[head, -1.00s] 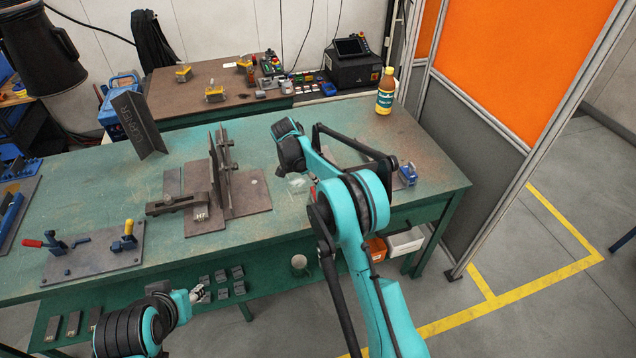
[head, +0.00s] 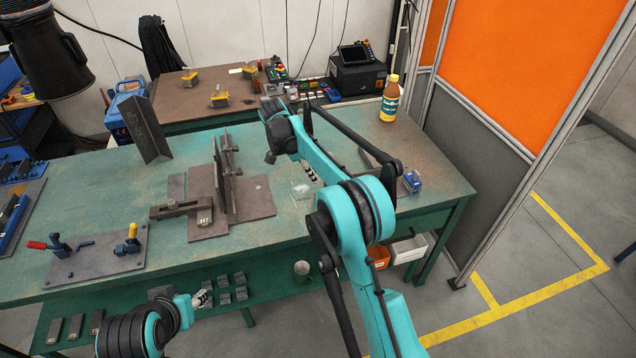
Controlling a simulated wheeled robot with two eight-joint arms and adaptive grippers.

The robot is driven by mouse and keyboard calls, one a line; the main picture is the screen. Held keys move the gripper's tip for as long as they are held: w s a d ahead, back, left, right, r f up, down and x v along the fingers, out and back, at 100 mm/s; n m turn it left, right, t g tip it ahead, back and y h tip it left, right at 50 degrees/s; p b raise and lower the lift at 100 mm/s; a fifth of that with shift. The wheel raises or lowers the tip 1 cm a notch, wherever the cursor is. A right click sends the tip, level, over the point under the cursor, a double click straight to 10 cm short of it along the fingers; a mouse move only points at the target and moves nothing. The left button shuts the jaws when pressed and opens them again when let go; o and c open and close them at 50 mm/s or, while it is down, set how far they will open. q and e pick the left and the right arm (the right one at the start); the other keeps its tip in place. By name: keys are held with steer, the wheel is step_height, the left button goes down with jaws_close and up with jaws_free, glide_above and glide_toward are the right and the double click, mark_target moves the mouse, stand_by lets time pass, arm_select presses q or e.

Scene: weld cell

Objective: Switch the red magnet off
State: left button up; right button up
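I cannot make out the red magnet for sure; my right arm covers part of the table's right side. A small blue block (head: 412,181), perhaps another magnet, sits at the right end of the green table. My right arm reaches over the table, and its gripper (head: 310,172) shows only as a small dark and pale part beside the teal link. Its fingers are mostly hidden, so their opening cannot be told. My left gripper (head: 203,298) is low in front of the table, near the shelf blocks, away from the tabletop. Its opening is too small to tell.
Upright steel plates with a clamp (head: 222,190) stand mid-table on the green table (head: 110,205). A fixture plate (head: 100,258) with red and yellow handled clamps is at left. A bottle (head: 390,98) stands at the back right. An angle piece (head: 147,130) stands at the back left.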

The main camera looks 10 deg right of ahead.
steer(key=v, duration=0.3)
stand_by(0.5)
steer(key=s+d+r+n+t+y, duration=0.1)
steer(key=s+r+n+t, duration=0.1)
steer(key=s+r+n, duration=0.45)
steer(key=s+d+r+n+t+y, duration=0.15)
steer(key=s+r, duration=0.25)
steer(key=s, duration=0.6)
steer(key=s+f+n+t+y, duration=0.1)
steer(key=s+f+n+t, duration=0.1)
steer(key=s, duration=0.8)
steer(key=s+f+n+t+y, duration=0.1)
steer(key=s+f+n, duration=0.4)
steer(key=s+n, duration=0.2)
steer(key=s, duration=0.2)
steer(key=shift+s+a+f+n+t, duration=0.25)
steer(key=shift+s+f+n+t, duration=0.05)
steer(key=shift+s+t, duration=0.1)
